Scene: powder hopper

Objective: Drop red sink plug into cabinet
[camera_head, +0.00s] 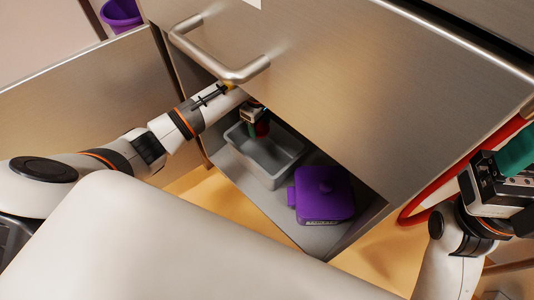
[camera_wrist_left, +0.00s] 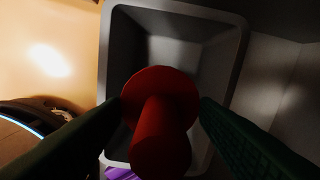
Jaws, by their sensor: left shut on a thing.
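The red sink plug (camera_wrist_left: 160,110) is held between the two green fingers of my left gripper (camera_wrist_left: 160,125) in the left wrist view. It is over a grey open bin (camera_wrist_left: 108,60). The grey bin (camera_head: 277,180) sits on the shelf of the open cabinet (camera_head: 230,165), below the left gripper. My right gripper (camera_head: 515,155) is partly in view at the right edge; its fingertips are out of frame.
A purple lidded container (camera_head: 323,193) stands on the shelf right of the bin. The metal door with its bar handle (camera_head: 235,72) is close above my left arm. A purple bucket (camera_head: 122,14) is at the far upper left.

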